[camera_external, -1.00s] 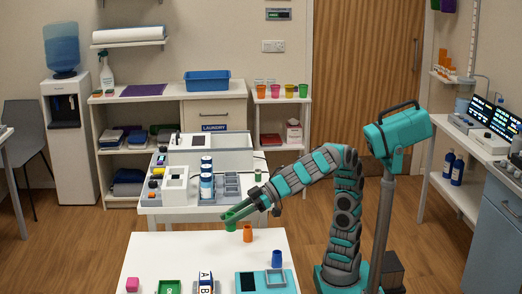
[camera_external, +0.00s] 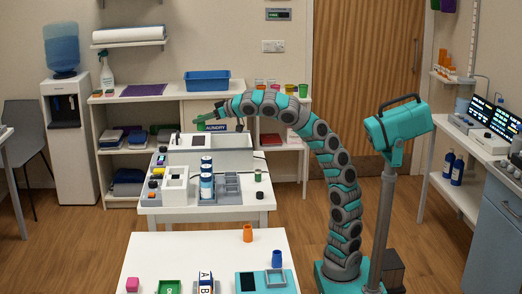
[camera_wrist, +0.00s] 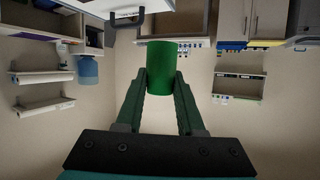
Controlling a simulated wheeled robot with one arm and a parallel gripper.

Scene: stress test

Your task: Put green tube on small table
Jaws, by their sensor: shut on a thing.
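The green tube (camera_wrist: 161,68) is held between the two fingertips of my gripper (camera_wrist: 160,84) in the wrist view. In the external view my gripper (camera_external: 208,119) is raised in the air, reaching left in front of the cabinet with the laundry label; the tube is too small there to make out its tilt. A white table (camera_external: 180,250) stands in the foreground. Behind it is a smaller-looking table (camera_external: 250,208) carrying lab devices. I cannot tell which one is the small table.
Bottles (camera_external: 206,180) and a grey rack (camera_external: 232,184) stand on the table behind. A blue bin (camera_external: 207,81) sits on the cabinet.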

